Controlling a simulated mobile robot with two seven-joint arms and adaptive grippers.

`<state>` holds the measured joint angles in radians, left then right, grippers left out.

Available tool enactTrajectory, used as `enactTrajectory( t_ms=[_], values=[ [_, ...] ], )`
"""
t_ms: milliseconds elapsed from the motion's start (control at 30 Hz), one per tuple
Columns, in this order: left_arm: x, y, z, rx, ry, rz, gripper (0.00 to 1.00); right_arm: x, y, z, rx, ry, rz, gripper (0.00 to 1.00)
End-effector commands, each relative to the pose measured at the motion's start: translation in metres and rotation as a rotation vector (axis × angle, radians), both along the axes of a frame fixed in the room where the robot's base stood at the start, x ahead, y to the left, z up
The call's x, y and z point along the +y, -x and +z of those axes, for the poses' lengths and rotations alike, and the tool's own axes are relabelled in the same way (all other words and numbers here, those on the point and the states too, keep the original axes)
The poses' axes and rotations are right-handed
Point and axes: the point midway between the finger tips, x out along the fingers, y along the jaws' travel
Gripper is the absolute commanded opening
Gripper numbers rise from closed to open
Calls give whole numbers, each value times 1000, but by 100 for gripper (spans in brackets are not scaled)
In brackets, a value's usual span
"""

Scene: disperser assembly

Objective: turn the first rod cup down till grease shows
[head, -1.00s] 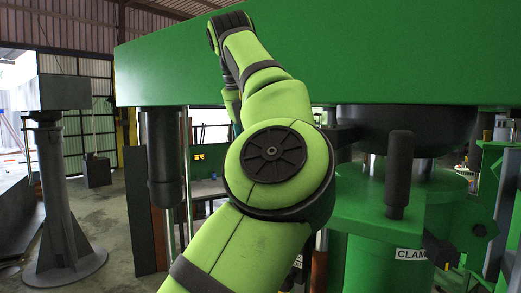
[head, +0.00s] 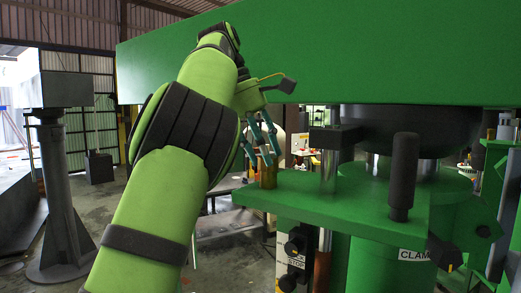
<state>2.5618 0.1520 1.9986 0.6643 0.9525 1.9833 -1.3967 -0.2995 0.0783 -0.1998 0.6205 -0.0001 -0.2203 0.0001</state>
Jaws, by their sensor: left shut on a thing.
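The rod cup (head: 268,173) is a small brass-coloured cylinder standing upright at the left corner of the green plate (head: 340,195). My left gripper (head: 264,158) points down over it, with its thin teal fingers shut on its upper part. The fingers partly cover the cup's top, and I see no grease at this size. A bright upright rod (head: 328,170) passes through the plate to the right of the cup. My right gripper is out of view.
A large green block (head: 350,55) hangs over the plate and limits room above. A black upright handle (head: 402,178) stands to the right. A control box with black knobs (head: 292,250) sits below the plate. A grey pedestal (head: 55,190) stands at the left.

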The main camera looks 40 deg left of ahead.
Motion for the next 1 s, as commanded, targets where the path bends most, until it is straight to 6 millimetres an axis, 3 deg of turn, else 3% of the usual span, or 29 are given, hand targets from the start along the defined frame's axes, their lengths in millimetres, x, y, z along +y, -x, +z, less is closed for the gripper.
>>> enactTrajectory(
  t_ms=[333,1000],
  values=[
    [-3,-1,-4,9,12,-108,10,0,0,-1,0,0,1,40],
    [-3,-1,-6,18,15,-127,10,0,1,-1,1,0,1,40]
  ],
)
